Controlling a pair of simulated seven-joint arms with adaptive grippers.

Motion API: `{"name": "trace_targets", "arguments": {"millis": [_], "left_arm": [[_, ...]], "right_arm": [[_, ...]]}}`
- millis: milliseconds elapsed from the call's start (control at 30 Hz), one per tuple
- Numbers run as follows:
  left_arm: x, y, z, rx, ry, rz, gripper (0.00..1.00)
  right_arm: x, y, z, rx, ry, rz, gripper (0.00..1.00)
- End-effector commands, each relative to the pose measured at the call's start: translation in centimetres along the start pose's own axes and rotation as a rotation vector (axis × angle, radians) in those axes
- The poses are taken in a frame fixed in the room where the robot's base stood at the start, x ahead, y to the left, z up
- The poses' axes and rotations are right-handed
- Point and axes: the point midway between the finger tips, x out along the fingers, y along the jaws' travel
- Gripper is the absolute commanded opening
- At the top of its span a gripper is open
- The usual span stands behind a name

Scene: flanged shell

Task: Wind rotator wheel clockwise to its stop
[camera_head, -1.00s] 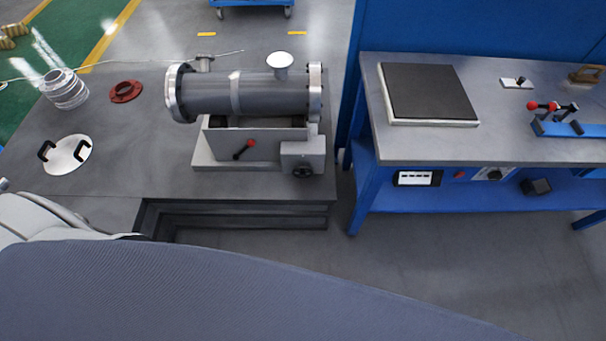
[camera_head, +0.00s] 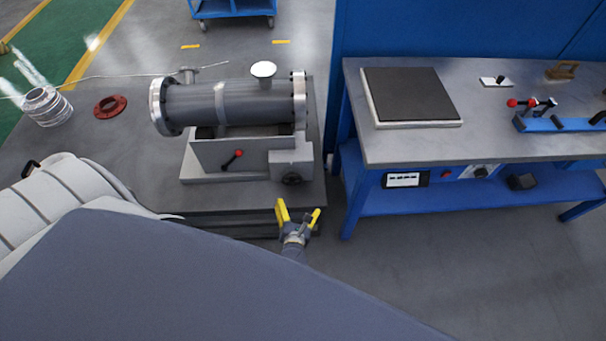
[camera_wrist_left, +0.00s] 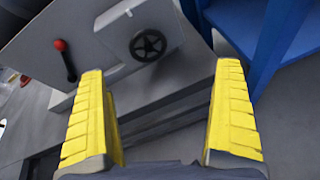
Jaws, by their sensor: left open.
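The rotator wheel is a small black spoked handwheel (camera_head: 292,179) on the front of the grey gearbox at the right end of the rotator base (camera_head: 205,178). It also shows, face on, in the left wrist view (camera_wrist_left: 148,45). The grey flanged shell (camera_head: 245,101) lies on the base. My left gripper (camera_head: 297,208) has yellow fingers and is open and empty. It is in front of and below the wheel, apart from it. In the left wrist view its fingers (camera_wrist_left: 162,112) stand wide apart, with the wheel beyond them. My right gripper does not show.
A red-knobbed lever (camera_head: 232,160) sits left of the wheel. A blue workbench (camera_head: 400,155) stands to the right, across a floor gap. A red flange ring (camera_head: 110,106) and a ribbed metal part (camera_head: 47,106) lie on the platform at left.

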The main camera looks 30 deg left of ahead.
Motion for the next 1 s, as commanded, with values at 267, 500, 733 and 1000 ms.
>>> {"name": "trace_targets", "arguments": {"millis": [267,500,733,1000], "left_arm": [[0.0,1.8,-0.9,-0.364,0.054,0.086,1.00],[1.5,1.9,-1.0,-0.394,0.051,0.087,1.00],[5.3,2.2,-1.2,-0.390,0.051,0.087,1.00],[10.3,2.6,-1.5,-0.388,0.050,0.085,1.00]], "right_arm": [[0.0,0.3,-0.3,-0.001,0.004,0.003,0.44],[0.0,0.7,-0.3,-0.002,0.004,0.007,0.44],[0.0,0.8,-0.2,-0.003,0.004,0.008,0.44],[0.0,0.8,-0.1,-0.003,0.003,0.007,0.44]]}}
